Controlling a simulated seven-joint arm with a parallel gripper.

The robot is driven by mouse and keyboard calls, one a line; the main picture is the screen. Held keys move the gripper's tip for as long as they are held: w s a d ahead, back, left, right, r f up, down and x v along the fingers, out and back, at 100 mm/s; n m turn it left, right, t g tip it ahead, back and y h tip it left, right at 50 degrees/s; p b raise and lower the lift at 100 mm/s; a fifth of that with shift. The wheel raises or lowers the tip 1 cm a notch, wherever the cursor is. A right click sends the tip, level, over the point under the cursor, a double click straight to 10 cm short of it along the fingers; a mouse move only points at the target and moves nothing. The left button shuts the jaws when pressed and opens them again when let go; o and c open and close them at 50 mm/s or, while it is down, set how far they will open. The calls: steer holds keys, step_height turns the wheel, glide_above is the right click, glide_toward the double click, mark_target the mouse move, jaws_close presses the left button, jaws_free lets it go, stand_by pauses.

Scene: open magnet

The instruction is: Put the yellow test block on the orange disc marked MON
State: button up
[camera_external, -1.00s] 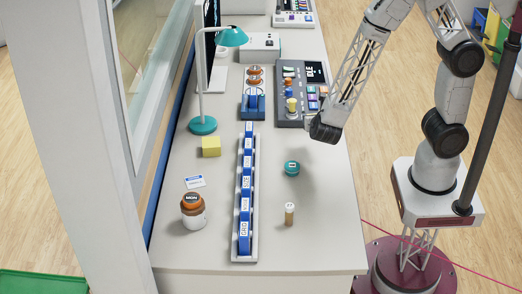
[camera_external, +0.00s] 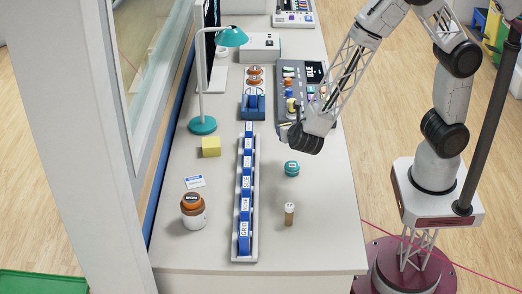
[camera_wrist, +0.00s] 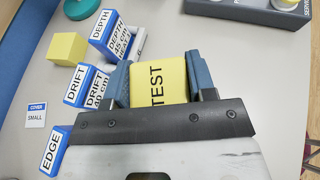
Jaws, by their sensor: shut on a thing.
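My gripper (camera_external: 304,143) hangs above the table, right of the long row of blue blocks. In the wrist view my gripper (camera_wrist: 160,82) is shut on the yellow test block (camera_wrist: 158,80), lettered TEST, with a finger on each side. The block is hidden behind the gripper in the external view. The orange disc marked MON (camera_external: 191,197) lies on top of a brown-and-white jar (camera_external: 194,217) at the front left, well apart from my gripper. The disc does not show in the wrist view.
The tray of labelled blue blocks (camera_external: 256,185) lies between my gripper and the jar. A plain yellow cube (camera_external: 211,146), a teal lamp (camera_external: 203,124), a teal round pot (camera_external: 292,168) and a small brown vial (camera_external: 289,213) stand around it.

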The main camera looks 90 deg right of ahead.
steer(key=w+a+r+n+t+y, duration=0.1)
steer(key=w+a+r+n+t, duration=0.1)
steer(key=w+a, duration=0.6)
steer(key=w+a+r+n+t+y, duration=0.2)
steer(key=w+a, duration=0.6)
steer(key=a, duration=1.1)
steer(key=shift+r+n+t, duration=0.4)
steer(key=shift+r, duration=0.25)
steer(key=shift+w+a, duration=0.1)
steer(key=shift+w, duration=0.1)
glide_above(190, 196)
steer(key=shift+f, duration=0.75)
steer(key=shift+f, duration=1.75)
steer(key=shift+f, duration=0.1)
